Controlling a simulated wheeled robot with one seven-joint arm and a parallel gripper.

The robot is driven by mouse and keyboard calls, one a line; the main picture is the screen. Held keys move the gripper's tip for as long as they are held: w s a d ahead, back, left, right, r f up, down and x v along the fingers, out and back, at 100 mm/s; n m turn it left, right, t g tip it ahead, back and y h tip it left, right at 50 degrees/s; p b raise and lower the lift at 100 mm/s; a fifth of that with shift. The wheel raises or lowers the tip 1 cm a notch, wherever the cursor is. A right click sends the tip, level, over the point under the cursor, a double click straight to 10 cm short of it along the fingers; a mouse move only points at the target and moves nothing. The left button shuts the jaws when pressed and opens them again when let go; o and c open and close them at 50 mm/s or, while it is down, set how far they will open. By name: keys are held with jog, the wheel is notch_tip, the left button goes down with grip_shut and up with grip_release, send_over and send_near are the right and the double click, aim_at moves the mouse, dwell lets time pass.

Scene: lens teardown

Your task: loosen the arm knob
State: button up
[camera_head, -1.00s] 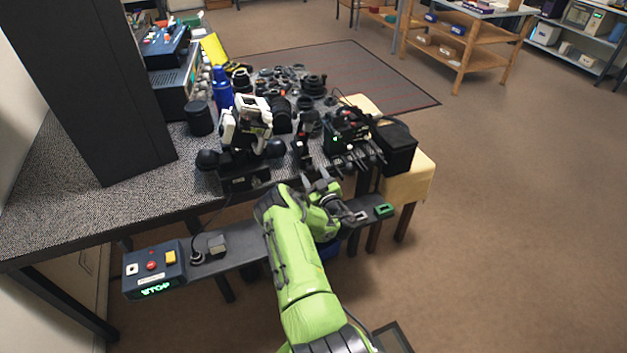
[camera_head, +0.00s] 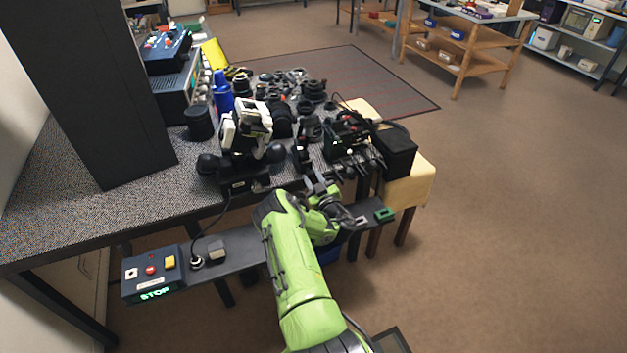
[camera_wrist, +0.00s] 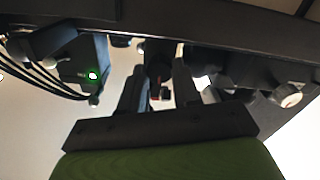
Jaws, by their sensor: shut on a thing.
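My gripper (camera_head: 316,182) is at the front edge of the bench, just below a small dark upright holder (camera_head: 301,153). In the wrist view its two dark fingers (camera_wrist: 160,88) point up the picture, with a narrow gap between them. They are shut on a small dark part (camera_wrist: 158,66), which seems to be the arm knob; its shape is mostly lost in shadow. A small reddish piece shows low in the gap. In the head view the fingers and wrist hide the knob.
A white-and-black device (camera_head: 246,127) stands on the bench left of my gripper. A black box with a green light (camera_head: 347,135) and hanging leads is to the right. Lens parts crowd behind. A control box (camera_head: 151,274) reading STOP sits on the low shelf (camera_head: 238,249).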

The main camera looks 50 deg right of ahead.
jog(key=n+b, duration=0.1)
jog(key=n, duration=0.3)
jog(key=shift+f+n, duration=0.15)
jog(key=shift+n, duration=0.15)
jog(key=n+b, duration=0.2)
jog(key=n, duration=0.2)
jog(key=n+b, duration=0.2)
jog(key=n, duration=0.3)
jog(key=shift+a+f, duration=0.1)
jog(key=shift+n+b, duration=1)
jog(key=shift+n, duration=0.8)
jog(key=o, duration=1.1)
jog(key=shift+c, duration=0.2)
